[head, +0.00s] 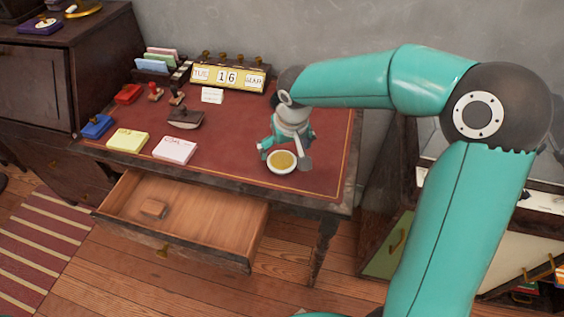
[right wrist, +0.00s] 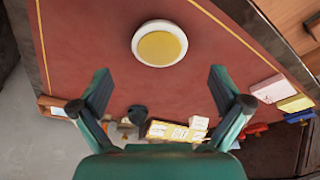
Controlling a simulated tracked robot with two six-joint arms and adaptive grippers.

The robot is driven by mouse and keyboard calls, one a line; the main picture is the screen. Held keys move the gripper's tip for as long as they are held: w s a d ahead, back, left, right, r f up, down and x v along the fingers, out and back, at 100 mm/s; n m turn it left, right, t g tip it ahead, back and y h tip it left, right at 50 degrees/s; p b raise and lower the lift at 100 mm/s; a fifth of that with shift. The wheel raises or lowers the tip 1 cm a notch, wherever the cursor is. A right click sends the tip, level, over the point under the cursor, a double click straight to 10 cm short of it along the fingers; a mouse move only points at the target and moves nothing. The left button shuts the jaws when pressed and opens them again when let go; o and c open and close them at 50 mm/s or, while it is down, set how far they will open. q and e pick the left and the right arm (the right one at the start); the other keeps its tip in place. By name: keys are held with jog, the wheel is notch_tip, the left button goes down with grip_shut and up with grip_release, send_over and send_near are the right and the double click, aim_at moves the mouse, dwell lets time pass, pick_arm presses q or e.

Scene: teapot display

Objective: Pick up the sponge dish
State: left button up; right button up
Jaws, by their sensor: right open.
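The sponge dish (head: 271,168) is a small round white dish with a yellow sponge in it. It sits on the red desk top near the front right. My right gripper (head: 284,151) is open and empty, right behind the dish and above the desk; one finger hides a little of the dish's right side in the head view. Both fingers also show in the right wrist view (right wrist: 162,85), spread apart. My left gripper is not in view.
On the desk (head: 225,160) stand a yellow calendar (head: 228,78), a dark blotter (head: 185,118), a white pad (head: 174,150), a yellow pad (head: 127,140) and a blue ink pad (head: 97,126).

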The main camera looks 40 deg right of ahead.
aim_at(282, 160)
jog(key=shift+w+x, duration=0.15)
jog(key=shift+x, duration=1.6)
jog(key=shift+w+x, duration=0.1)
jog(key=shift+x, duration=1.65)
jog(key=shift+r, duration=0.1)
jog(key=shift+r, duration=0.1)
jog(key=c, duration=1.3)
